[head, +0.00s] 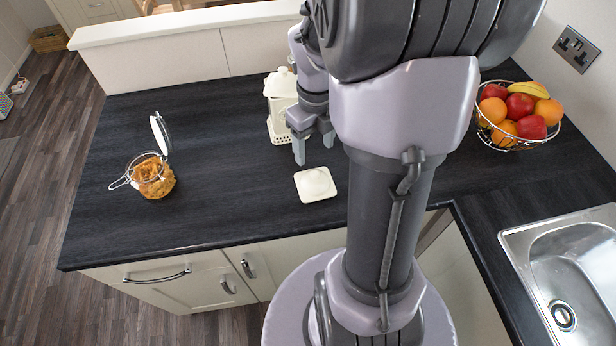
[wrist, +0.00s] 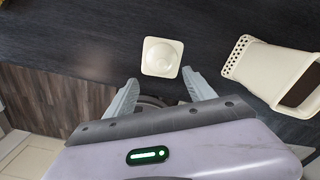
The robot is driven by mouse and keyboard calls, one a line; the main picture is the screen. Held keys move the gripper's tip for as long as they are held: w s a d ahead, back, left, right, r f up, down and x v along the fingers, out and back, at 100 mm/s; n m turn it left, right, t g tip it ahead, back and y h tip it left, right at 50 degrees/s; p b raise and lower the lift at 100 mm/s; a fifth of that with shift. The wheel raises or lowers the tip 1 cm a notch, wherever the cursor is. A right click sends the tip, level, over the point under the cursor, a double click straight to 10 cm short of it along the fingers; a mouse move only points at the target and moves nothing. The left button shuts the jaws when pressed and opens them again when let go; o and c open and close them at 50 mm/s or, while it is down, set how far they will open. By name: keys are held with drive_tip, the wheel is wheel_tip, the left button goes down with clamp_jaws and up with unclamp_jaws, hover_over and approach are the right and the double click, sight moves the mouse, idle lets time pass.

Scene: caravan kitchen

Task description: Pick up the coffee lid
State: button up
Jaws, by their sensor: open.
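The coffee lid (head: 315,184) is a cream square lid with a low round dome. It lies flat on the dark countertop (head: 230,205), near the front edge. It also shows in the wrist view (wrist: 161,57), just beyond the fingertips and between their lines. My gripper (head: 314,150) is open and empty above the counter, behind the lid in the head view. Its two grey fingers show in the wrist view (wrist: 163,88), apart from the lid. A cream canister (head: 281,95) stands behind my gripper, and in the wrist view it appears open-topped with a dark inside (wrist: 262,72).
An open glass jar (head: 152,178) with orange-brown contents stands on the left. A wire fruit bowl (head: 517,118) stands at the right, with a metal sink (head: 575,270) in front. My arm hides part of the counter. The counter between jar and lid is clear.

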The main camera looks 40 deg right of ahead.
sight(316, 173)
wheel_tip(316, 173, down, 5)
drive_tip(key=shift+f+b, duration=0.2)
drive_tip(key=shift+b, duration=0.45)
drive_tip(key=f+b, duration=0.1)
drive_tip(key=f, duration=0.1)
drive_tip(key=f+b, duration=0.1)
drive_tip(key=f, duration=0.2)
drive_tip(key=shift+s+d+f, duration=0.1)
drive_tip(key=shift+s+d, duration=0.05)
drive_tip(key=shift+d, duration=0.05)
clamp_jaws()
drive_tip(key=shift+s, duration=0.1)
